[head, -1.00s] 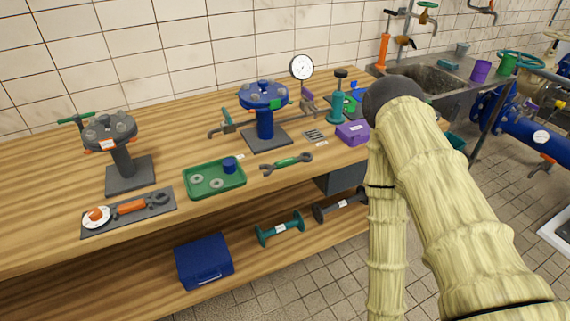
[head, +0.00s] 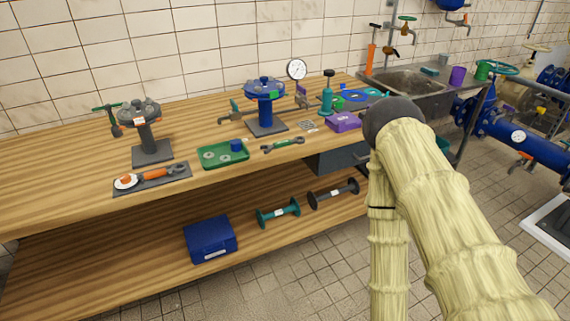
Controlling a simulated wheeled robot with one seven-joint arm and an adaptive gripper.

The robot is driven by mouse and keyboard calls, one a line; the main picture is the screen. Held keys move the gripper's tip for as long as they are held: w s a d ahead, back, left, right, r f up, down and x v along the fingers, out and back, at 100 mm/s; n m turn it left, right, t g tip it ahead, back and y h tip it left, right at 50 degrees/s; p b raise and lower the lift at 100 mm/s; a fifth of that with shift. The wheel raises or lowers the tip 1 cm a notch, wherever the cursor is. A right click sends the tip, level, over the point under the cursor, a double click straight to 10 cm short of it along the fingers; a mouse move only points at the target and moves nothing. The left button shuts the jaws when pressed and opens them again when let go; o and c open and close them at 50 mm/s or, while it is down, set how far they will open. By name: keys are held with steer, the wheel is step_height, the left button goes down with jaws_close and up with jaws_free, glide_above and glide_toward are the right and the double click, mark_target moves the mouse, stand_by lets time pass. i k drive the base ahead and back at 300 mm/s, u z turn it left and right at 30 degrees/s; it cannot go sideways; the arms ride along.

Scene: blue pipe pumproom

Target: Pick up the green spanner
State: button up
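The green spanner (head: 283,145) lies flat on the wooden workbench (head: 75,205), near its front edge. It has a green handle and grey metal ends. It lies between the green tray on its left and the purple box on its right. My arm, in a pale ribbed cover, fills the right side of the head view. My gripper cannot be made out in this view. Nothing covers the spanner.
A green tray (head: 222,155) with washers and a blue cup sits left of the spanner. Behind it stands a blue flanged pump part (head: 265,105); a purple box (head: 343,121) is right. Below, the shelf holds a blue case (head: 210,239) and dumbbell-shaped spools (head: 278,212).

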mark_target(287, 141)
steer(key=z, duration=0.1)
steer(key=k, duration=0.35)
steer(key=u, duration=0.8)
steer(key=i, duration=1.1)
steer(key=z, duration=0.6)
